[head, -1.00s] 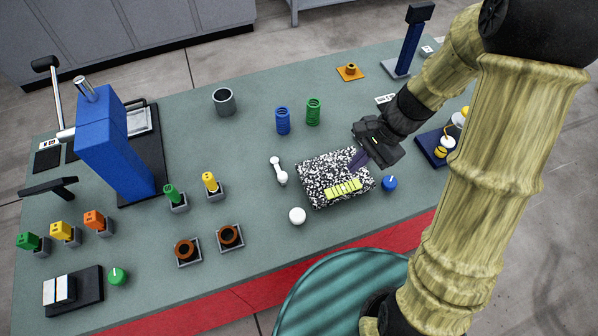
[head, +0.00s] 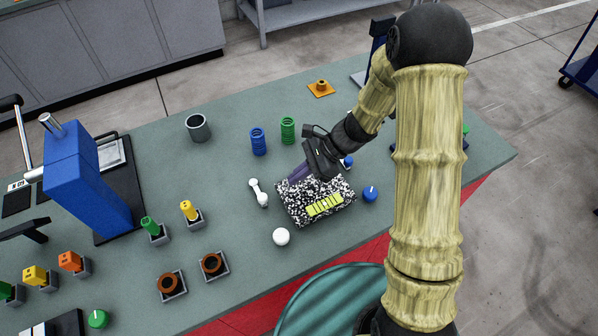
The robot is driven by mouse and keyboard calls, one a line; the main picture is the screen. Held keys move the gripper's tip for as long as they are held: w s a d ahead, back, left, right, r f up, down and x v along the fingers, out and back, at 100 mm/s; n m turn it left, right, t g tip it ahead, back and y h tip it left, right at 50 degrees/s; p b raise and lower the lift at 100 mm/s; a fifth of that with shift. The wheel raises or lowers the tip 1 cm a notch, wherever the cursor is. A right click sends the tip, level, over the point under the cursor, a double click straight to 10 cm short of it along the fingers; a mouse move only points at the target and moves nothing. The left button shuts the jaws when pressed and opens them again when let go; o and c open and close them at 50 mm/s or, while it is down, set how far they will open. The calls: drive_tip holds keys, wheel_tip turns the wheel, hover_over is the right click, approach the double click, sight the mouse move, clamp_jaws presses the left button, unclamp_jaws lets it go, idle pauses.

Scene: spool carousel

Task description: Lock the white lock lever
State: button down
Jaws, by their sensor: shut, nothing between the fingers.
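The white lever (head: 258,192) is a short bar with rounded ends, lying at a slant just left of a black-and-white speckled block (head: 290,210). My gripper (head: 292,179) is over the far left part of the block, to the right of the lever. Its purple fingers are shut and empty, pointing down and left toward the lever. A gap shows between the fingertips and the lever. The gripper hides the far part of the block. I cannot tell the fingers' height above the block.
A yellow-green strip (head: 325,205) lies on the block. A white ball (head: 281,236) and a blue knob (head: 370,194) are near it. Blue (head: 258,141) and green (head: 288,130) spools stand behind. A blue press (head: 85,180) stands at left.

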sight(259, 192)
drive_tip(key=p+x, duration=0.1)
drive_tip(key=x, duration=0.6)
drive_tip(key=shift+s, duration=0.1)
drive_tip(key=shift+a+f+m+b, duration=0.1)
drive_tip(key=shift+m+b, duration=0.2)
drive_tip(key=shift+b, duration=0.15)
